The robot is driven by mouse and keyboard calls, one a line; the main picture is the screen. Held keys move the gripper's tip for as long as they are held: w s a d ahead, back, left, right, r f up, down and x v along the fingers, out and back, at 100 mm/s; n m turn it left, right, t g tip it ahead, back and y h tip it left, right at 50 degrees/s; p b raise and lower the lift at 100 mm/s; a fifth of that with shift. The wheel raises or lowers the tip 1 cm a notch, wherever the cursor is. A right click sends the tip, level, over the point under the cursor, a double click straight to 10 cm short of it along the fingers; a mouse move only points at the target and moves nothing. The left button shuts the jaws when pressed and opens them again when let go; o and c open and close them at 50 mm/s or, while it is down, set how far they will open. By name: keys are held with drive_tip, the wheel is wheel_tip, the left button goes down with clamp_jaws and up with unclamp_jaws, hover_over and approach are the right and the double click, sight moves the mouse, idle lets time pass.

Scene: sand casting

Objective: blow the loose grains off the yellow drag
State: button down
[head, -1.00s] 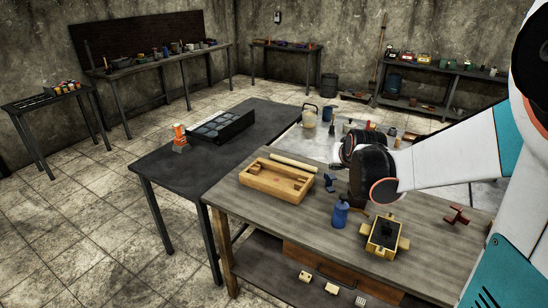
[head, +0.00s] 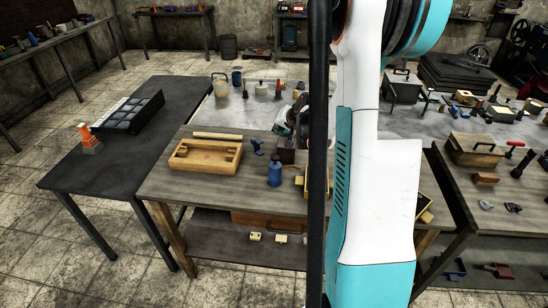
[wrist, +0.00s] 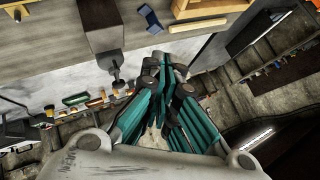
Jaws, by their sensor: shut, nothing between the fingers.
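The yellow drag (head: 299,184) is mostly hidden behind my arm in the head view; only its left part shows on the wooden bench. A yellow piece at the upper left corner of the wrist view (wrist: 16,8) may be part of it. A blue bottle-like object (head: 274,175) stands upright just left of the drag. My gripper (head: 283,130) is past the bench's far edge, apart from the drag. In the wrist view its teal fingers (wrist: 166,62) are closed together and empty. Loose grains cannot be made out.
A dark block (head: 286,152) and small blue tool (head: 257,147) sit near the gripper. A wooden frame (head: 205,170) lies left on the bench. A pale table (head: 225,112) with cans stands behind.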

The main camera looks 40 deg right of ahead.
drive_tip(key=shift+f, duration=0.15)
drive_tip(key=b, duration=0.5)
hover_over(278, 157)
wheel_tip(278, 157, down, 8)
drive_tip(key=shift+w+r, duration=0.15)
drive_tip(key=shift+r, duration=0.1)
drive_tip(key=shift+f+b, duration=0.5)
drive_tip(key=shift+b, duration=0.1)
drive_tip(key=shift+f, duration=0.1)
idle(0.5)
drive_tip(key=shift+f+b, duration=0.3)
drive_tip(key=shift+b, duration=0.2)
drive_tip(key=shift+f+b, duration=0.9)
drive_tip(key=shift+f, duration=0.15)
idle(1.0)
idle(0.3)
drive_tip(key=shift+r+p, duration=0.95)
drive_tip(key=shift+r, duration=0.55)
drive_tip(key=shift+r, duration=0.1)
